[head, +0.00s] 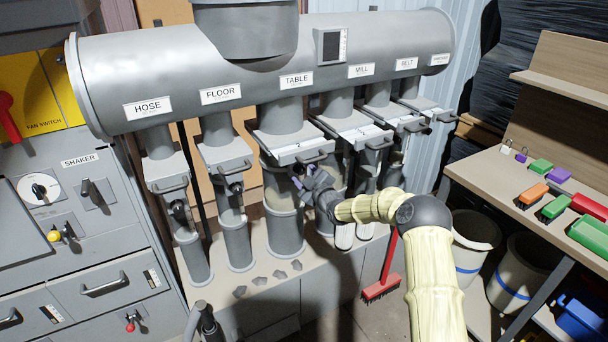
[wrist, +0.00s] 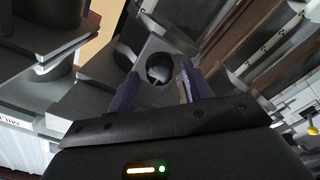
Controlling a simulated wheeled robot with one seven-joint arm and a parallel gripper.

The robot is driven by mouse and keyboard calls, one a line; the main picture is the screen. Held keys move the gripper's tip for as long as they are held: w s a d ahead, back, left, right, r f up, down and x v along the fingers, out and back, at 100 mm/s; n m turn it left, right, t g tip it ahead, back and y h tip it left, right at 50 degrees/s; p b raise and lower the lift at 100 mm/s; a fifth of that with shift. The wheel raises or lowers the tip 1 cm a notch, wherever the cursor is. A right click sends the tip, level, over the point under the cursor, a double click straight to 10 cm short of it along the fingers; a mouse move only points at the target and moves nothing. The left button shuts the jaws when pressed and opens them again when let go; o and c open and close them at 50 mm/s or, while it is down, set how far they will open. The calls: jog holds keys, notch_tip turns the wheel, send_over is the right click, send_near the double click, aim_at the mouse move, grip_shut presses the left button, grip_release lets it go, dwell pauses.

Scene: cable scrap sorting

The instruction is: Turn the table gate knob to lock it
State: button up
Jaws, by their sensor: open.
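The table gate (head: 285,148) is a grey slide plate with a handle, on the pipe under the TABLE label (head: 296,79). My gripper (head: 299,181) is just below that plate, its fingers pointing at the table pipe. In the wrist view my gripper (wrist: 158,82) is open, with a purple finger on either side of a dark round knob (wrist: 160,68). The knob sits on a grey plate, between and slightly beyond the fingertips. I cannot tell whether either finger touches it. In the head view the table gate's knob is hidden by my gripper.
The hose gate knob (head: 177,208) and floor gate knob (head: 236,187) hang at the left. The mill gate (head: 358,136) is close on the right. Grey scraps (head: 260,281) lie on the ledge below. A red broom (head: 383,285) stands right of the ledge.

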jog(key=c, duration=1)
jog(key=shift+f+m+b, duration=0.1)
jog(key=shift+m+b, duration=0.3)
jog(key=shift+b, duration=0.1)
jog(key=m+b, duration=0.2)
jog(key=m, duration=0.1)
jog(key=shift+f+b, duration=0.1)
jog(key=shift+b, duration=0.2)
jog(key=m+b, duration=0.2)
jog(key=m, duration=0.3)
jog(key=m+b, duration=0.1)
jog(key=m, duration=0.4)
jog(key=shift+m, duration=0.3)
jog(key=shift+m+b, duration=0.6)
jog(key=shift+m, duration=1.2)
